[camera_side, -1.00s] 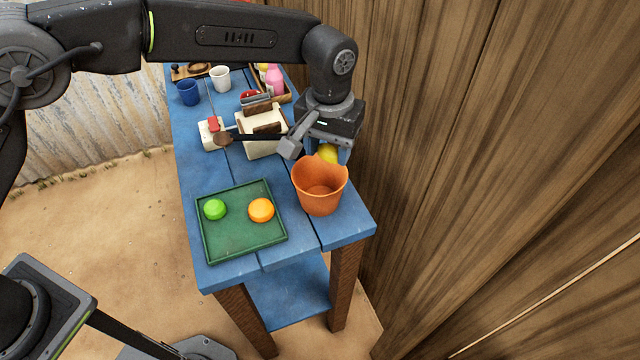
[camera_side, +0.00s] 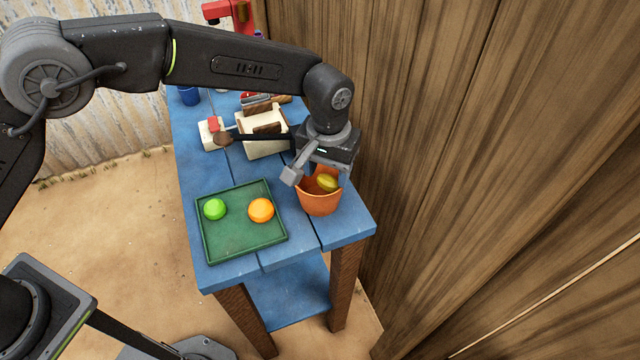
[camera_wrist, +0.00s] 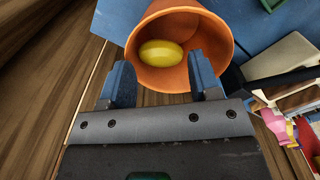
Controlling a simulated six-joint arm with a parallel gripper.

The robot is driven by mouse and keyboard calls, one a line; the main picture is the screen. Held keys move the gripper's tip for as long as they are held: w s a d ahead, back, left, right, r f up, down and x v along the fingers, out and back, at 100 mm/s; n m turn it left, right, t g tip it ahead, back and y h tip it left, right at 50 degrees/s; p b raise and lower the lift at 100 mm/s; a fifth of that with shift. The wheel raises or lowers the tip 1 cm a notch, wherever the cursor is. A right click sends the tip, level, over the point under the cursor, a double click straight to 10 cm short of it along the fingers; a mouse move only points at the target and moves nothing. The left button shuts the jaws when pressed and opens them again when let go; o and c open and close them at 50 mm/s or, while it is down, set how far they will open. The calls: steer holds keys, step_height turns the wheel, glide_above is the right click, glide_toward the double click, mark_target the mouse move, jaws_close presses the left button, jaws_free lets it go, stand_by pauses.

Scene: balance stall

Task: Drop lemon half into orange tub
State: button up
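The orange tub (camera_side: 319,206) stands on the blue table near its front right corner. The yellow lemon half (camera_side: 328,183) is within the tub's mouth in the side view. In the wrist view, the lemon half (camera_wrist: 161,53) shows inside the tub (camera_wrist: 215,38), beyond my fingertips. I cannot tell whether it rests on the bottom. My gripper (camera_wrist: 158,64) is open, with its two blue fingers apart and a gap between each finger and the lemon half. It is over the tub's far side, and its fingers are mostly hidden in the side view.
A green tray (camera_side: 242,240) left of the tub holds a green fruit half (camera_side: 214,209) and an orange fruit half (camera_side: 261,210). A cream balance-like device (camera_side: 258,147) stands behind. A wooden wall (camera_side: 450,120) rises close on the right.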

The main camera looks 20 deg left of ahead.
steer(key=o, duration=0.4)
step_height(320, 180, up, 14)
steer(key=shift+f, duration=0.1)
stand_by(0.4)
stand_by(0.3)
steer(key=s+a+r+t, duration=0.1)
steer(key=s+a+r, duration=0.35)
steer(key=a, duration=0.45)
steer(key=s+a+r+t, duration=0.1)
steer(key=s+a+r, duration=0.2)
steer(key=a+r, duration=0.4)
steer(key=s+a+f+t, duration=0.1)
steer(key=s+a+f, duration=0.1)
steer(key=s+a, duration=0.2)
steer(key=s+a+f+t, duration=0.1)
steer(key=s+a+f, duration=0.1)
steer(key=s+a, duration=0.2)
steer(key=s+a+f+t, duration=0.1)
steer(key=s+a, duration=0.3)
steer(key=s, duration=0.5)
steer(key=shift+s+a+f+t, duration=0.1)
steer(key=shift+a+f+t, duration=0.05)
steer(key=shift+f, duration=0.2)
steer(key=shift+s+a+f+t, duration=0.1)
steer(key=shift+f+t, duration=0.05)
steer(key=shift+f, duration=0.2)
